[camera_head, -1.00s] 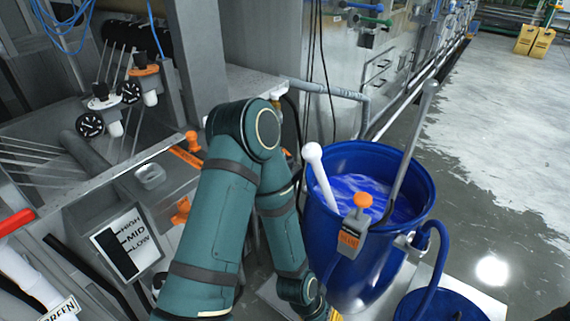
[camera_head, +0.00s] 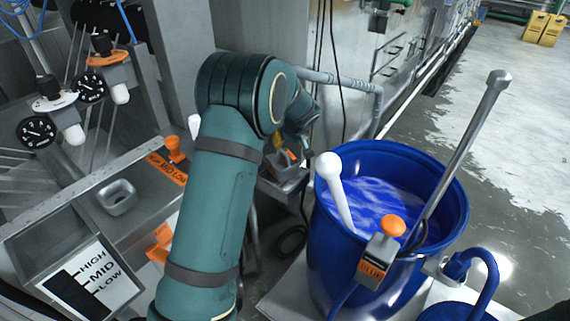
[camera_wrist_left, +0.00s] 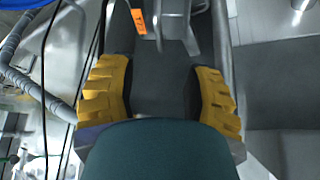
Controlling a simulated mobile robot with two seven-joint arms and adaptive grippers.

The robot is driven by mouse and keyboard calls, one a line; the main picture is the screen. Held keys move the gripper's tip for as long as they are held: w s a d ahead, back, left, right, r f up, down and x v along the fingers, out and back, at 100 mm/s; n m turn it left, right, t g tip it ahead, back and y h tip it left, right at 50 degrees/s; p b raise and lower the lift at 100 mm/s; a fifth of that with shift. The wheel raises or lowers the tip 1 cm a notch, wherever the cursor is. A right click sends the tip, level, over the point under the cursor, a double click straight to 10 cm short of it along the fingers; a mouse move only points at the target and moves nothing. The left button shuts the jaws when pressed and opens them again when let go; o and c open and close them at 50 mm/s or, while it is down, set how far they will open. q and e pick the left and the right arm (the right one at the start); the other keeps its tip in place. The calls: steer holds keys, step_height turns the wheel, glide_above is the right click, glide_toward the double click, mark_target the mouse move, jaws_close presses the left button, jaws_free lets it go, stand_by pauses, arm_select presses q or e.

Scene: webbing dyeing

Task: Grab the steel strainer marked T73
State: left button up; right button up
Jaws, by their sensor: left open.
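In the left wrist view, the yellow-padded fingers of my left gripper (camera_wrist_left: 160,92) are spread apart with nothing between them. Ahead of them, at the top edge, is a bright steel piece (camera_wrist_left: 172,18), cut off by the frame. An orange tag (camera_wrist_left: 138,20) hangs beside it; its small marking looks like T7 and is not fully legible. I cannot tell from this part alone that it is the strainer. My right gripper is not in view.
A grey tray (camera_head: 284,186) shows behind my arm. A blue bucket (camera_head: 330,262) of blue liquid stands right of it, with a white-knobbed rod (camera_head: 334,188) and a long steel rod (camera_head: 470,150) sticking up. Left are a HIGH/MID/LOW sign (camera_head: 92,283) and gauges (camera_head: 36,132).

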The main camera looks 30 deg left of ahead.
mark_target(282, 150)
arm_select(q)
steer(key=x, duration=0.4)
steer(key=b+x, duration=0.1)
steer(key=x, duration=0.8)
steer(key=shift+w+a, duration=0.1)
steer(key=shift+a, duration=0.25)
steer(key=shift+r, duration=0.1)
jaws_close()
